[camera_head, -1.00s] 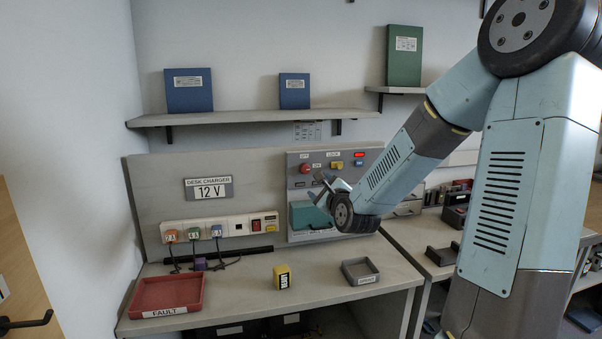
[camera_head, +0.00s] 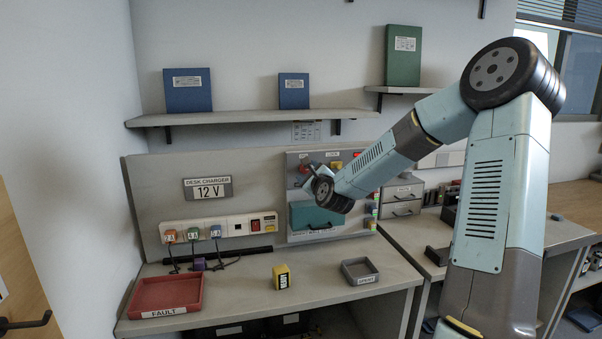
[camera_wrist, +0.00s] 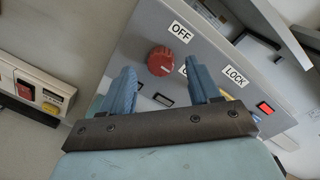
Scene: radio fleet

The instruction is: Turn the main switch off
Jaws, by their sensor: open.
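A round red knob (camera_wrist: 160,61) sits on the grey wall panel (camera_wrist: 140,48), near a label reading OFF (camera_wrist: 181,32). A second label beside it is partly hidden behind my finger. My gripper (camera_wrist: 159,67) is open and empty, its two blue fingers pointing at the panel on either side of the knob in the wrist view. I cannot tell whether they touch it. In the head view my gripper (camera_head: 309,168) is in front of the panel's upper left and largely covers the knob. A red rocker switch (camera_head: 255,224) is on the white power strip (camera_head: 240,225).
A LOCK label (camera_wrist: 235,76) and a lit red indicator (camera_wrist: 265,108) are right of the knob. A teal box (camera_head: 305,214) is mounted below. The desk holds a red FAULT tray (camera_head: 195,302), a yellow block (camera_head: 281,277) and a small grey tray (camera_head: 360,272). A shelf (camera_head: 240,117) runs above.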

